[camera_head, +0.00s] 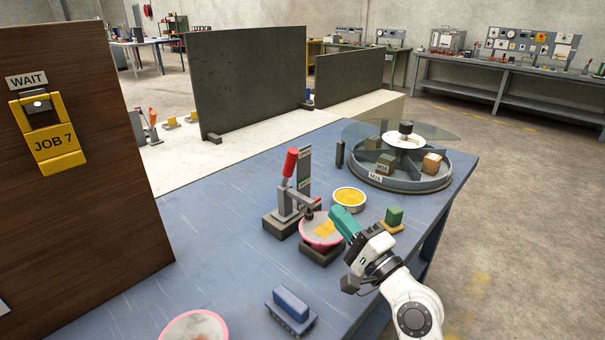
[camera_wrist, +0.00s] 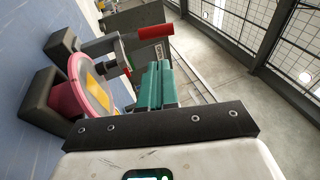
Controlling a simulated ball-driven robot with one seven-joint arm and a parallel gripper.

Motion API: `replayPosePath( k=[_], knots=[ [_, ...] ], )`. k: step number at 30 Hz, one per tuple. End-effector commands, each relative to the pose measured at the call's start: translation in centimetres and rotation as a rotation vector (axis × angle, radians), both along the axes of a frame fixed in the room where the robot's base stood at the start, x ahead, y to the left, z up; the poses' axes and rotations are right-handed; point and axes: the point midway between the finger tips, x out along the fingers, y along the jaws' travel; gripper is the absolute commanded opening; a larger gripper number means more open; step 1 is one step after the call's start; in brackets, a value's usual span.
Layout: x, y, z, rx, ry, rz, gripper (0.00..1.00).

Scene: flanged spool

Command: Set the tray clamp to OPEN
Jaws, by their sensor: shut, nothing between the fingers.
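The tray clamp (camera_head: 283,221) stands on the blue table with its red handle (camera_head: 290,162) raised nearly upright beside a grey label plate (camera_head: 305,168); the label words are too small to read. Its arm (camera_head: 299,203) reaches over the pink-rimmed round tray (camera_head: 307,236), with a dark tip at the rim; I cannot tell whether it touches. The tray holds a yellow piece and sits on a dark block. My gripper (camera_head: 338,213), with teal fingers, is shut and empty, just right of the tray. The wrist view shows the fingers (camera_wrist: 155,68) apart from the red handle (camera_wrist: 157,32).
A blue brush-like block (camera_head: 291,307) and another pink-rimmed dish (camera_head: 196,328) are in front. A brown panel (camera_head: 90,230) with a yellow JOB 7 holder stands left.

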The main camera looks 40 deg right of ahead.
Motion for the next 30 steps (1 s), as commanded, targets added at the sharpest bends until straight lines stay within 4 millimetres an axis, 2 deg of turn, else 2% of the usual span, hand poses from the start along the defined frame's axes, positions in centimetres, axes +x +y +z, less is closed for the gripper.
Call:
replayPosePath(
  k=[5, 15, 21, 30],
  knots=[
    [1.8, -0.3, 0.9, -0.001, -0.002, 0.0, 0.0],
    [8.0, -1.4, 2.9, -0.002, 0.0, 0.001, 0.0],
    [11.1, -1.9, 3.8, -0.001, 0.0, 0.001, 0.0],
    [13.0, -2.3, 4.1, -0.002, 0.001, -0.001, 0.0]
  ],
)
